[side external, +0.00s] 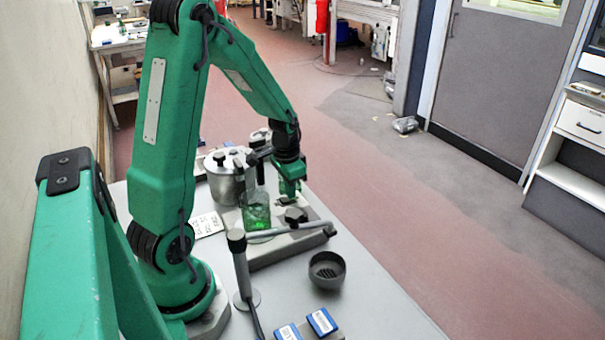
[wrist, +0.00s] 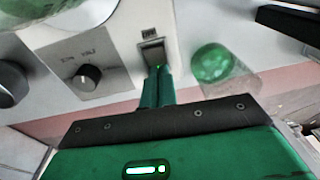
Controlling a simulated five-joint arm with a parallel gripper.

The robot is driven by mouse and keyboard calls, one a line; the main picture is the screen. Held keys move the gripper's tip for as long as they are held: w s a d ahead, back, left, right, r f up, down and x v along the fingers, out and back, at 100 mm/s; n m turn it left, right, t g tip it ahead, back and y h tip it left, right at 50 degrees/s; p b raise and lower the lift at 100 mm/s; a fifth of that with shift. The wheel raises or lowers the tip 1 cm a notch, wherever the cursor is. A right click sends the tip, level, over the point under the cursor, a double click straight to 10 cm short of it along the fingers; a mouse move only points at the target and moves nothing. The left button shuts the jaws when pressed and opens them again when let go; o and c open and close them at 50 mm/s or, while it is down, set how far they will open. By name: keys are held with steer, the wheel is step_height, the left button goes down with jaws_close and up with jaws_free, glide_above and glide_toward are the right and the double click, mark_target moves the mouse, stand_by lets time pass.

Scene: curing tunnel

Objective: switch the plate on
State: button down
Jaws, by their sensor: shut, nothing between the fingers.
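The plate (side external: 268,251) is a pale grey unit on the bench in the side external view, with a glass beaker of green liquid (side external: 257,214) at its left. In the wrist view, its front panel shows a rocker switch (wrist: 152,52) in a pale frame and a dark knob (wrist: 88,77) on a grey label to the left. My gripper (wrist: 157,70) is shut and empty, its green fingertips at the switch's lower edge. Whether they touch it I cannot tell. In the side external view, my gripper (side external: 290,190) hangs over the plate, beside the beaker.
A jointed boom on a stand (side external: 241,270) reaches across the plate's front. A dark perforated bowl (side external: 327,270) and blue boxes (side external: 321,321) lie nearer the camera. A metal pot (side external: 219,181) stands behind. The beaker (wrist: 211,63) is close right of my fingers in the wrist view.

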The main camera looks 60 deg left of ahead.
steer(key=shift+s, duration=0.15)
steer(key=shift+s+r, duration=0.15)
steer(key=shift+s, duration=0.5)
steer(key=shift+r, duration=0.1)
step_height(320, 180, up, 14)
steer(key=w, duration=0.1)
steer(key=shift+w, duration=0.35)
stand_by(0.5)
steer(key=s+d+r+t, duration=0.2)
steer(key=s+d, duration=0.3)
steer(key=d, duration=0.4)
steer(key=s+d+r+t, duration=0.2)
steer(key=s+d, duration=0.3)
steer(key=d, duration=0.4)
steer(key=shift+s+d+r+t+h, duration=0.25)
steer(key=shift+d+r+t+h, duration=0.05)
steer(key=shift+r, duration=0.15)
